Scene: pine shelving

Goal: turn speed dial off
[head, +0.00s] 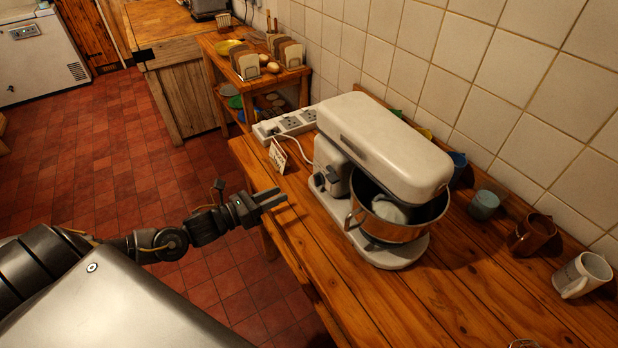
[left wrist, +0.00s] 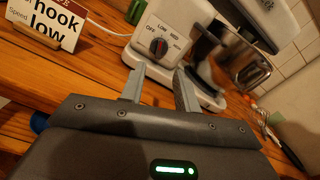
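A white stand mixer (head: 385,145) with a metal bowl (head: 392,225) stands on the wooden counter. Its speed dial (left wrist: 159,46) is a dark round knob with a red mark on the mixer's side, with OFF, LOW, MED and a further label printed around it. The knob's exact setting is too small to tell surely. In the head view the dial (head: 320,181) is small and dark. My left gripper (head: 272,199) is at the counter's edge, apart from the dial. In the left wrist view its two fingers (left wrist: 158,88) are spread, empty, pointing toward the dial. My right gripper is not in view.
A small card (head: 278,156) reading "hook" and "low" stands left of the mixer, near a power strip (head: 285,124). Mugs and cups, including a white mug (head: 583,274), stand along the tiled wall. The front counter is mostly clear.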

